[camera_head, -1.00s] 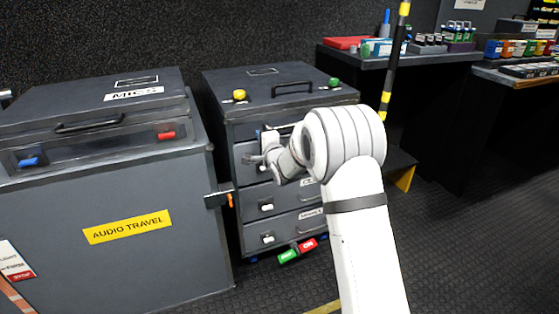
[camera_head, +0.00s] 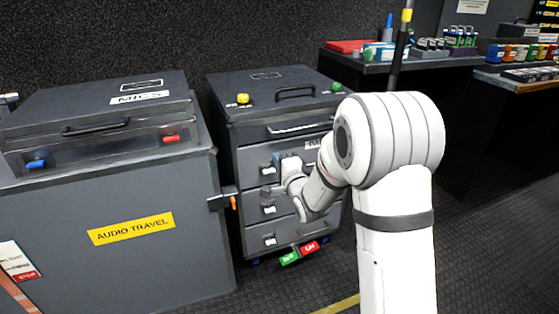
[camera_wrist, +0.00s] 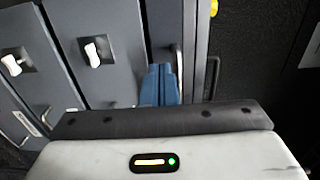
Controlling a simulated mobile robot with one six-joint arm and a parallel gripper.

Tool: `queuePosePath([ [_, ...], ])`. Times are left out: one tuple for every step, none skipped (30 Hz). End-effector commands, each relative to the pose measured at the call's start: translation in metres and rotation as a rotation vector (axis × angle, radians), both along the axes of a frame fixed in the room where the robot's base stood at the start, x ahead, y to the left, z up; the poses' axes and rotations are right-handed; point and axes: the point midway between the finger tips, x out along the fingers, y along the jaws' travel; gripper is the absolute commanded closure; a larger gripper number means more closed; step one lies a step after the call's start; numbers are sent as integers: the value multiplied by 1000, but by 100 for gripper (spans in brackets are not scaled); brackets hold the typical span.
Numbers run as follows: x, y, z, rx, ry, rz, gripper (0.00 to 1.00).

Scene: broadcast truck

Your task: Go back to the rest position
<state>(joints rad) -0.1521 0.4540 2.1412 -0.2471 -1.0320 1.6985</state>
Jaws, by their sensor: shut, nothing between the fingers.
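My gripper (camera_head: 277,160) is in front of the grey drawer cabinet (camera_head: 228,110), near the upper drawers. In the wrist view its blue fingers (camera_wrist: 160,82) are together with nothing between them.
A grey case labelled AUDIO TRAVEL (camera_head: 131,228) stands left of the cabinet. White latches (camera_wrist: 97,50) sit on the drawer fronts. Green (camera_head: 289,258) and red (camera_head: 309,248) tags are low by the cabinet. Benches (camera_head: 372,67) with small gear stand at the back right. Dark floor lies in front.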

Motion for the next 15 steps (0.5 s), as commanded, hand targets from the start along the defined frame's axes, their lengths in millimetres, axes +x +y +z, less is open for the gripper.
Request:
queuePosePath([
  [-4,-1,1,-1,0,0,100],
  [-5,-2,2,-4,0,-1,100],
  [-7,-4,6,-16,3,-5,100],
  [-9,-6,11,-31,8,-9,100],
  [-10,-8,17,-52,13,-16,100],
  [-13,-13,27,-92,26,-27,100],
  [-16,-17,37,-130,38,-35,100],
  [-19,-22,46,-177,56,-45,100],
  [-24,-29,61,-247,80,-57,100],
  [-30,-36,72,-305,102,-65,100],
  [-36,-42,83,-364,128,-72,100],
  [-46,-51,97,-445,164,-76,100],
  [-54,-58,107,-505,193,-74,100],
  [-63,-64,116,-564,221,-71,100],
  [-75,-72,129,-639,260,-64,100],
])
